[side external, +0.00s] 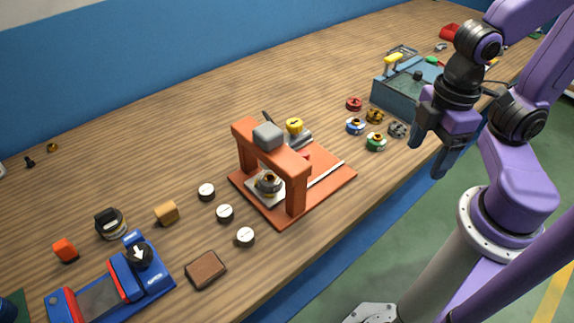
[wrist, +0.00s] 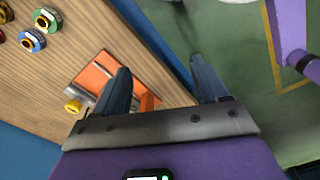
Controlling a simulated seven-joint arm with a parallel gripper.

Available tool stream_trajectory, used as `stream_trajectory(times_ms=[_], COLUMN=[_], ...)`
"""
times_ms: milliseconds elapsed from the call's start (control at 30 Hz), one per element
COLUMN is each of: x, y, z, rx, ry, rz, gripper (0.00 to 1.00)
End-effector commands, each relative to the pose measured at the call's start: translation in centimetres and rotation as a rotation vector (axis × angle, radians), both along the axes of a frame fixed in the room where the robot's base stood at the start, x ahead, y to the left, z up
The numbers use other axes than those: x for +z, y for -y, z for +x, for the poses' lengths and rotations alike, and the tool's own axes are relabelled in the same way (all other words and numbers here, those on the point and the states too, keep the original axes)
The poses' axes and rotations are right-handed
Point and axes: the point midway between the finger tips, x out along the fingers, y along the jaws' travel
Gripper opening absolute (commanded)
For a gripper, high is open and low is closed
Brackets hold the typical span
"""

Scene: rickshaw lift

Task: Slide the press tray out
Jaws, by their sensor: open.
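The press is an orange frame (side external: 297,193) with a grey block on top, standing on an orange base plate (side external: 325,183) on the wooden bench. The press tray (side external: 258,195) is a light plate under the frame, carrying a dark and brass round part (side external: 268,182). My gripper (side external: 429,160) is open and empty, pointing down to the right of the press, over the bench's front edge. In the wrist view, my gripper's fingers (wrist: 162,85) are spread, with the orange base plate (wrist: 96,75) partly hidden behind the left finger. The tray cannot be made out there.
Several coloured round parts (side external: 375,142) and a blue-grey bin (side external: 402,92) stand right of the press. White-topped discs (side external: 225,212), a brown pad (side external: 206,269) and a blue fixture (side external: 112,283) lie to the left.

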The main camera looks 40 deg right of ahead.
Motion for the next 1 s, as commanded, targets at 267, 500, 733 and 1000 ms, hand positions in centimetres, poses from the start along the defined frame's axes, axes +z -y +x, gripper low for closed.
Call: stream_trajectory(times_ms=[267,500,733,1000], x=[0.3,1.3,1.9,2.1], y=[-0.9,-3.4,-5.1,-5.7], z=[1.7,7.6,13.9,21.2], rx=[-0.056,-0.251,-0.45,-0.678], ry=[-0.002,-0.006,-0.012,-0.019], rz=[-0.002,-0.008,-0.014,-0.019], gripper=[0.54,0.54,0.54,0.54])
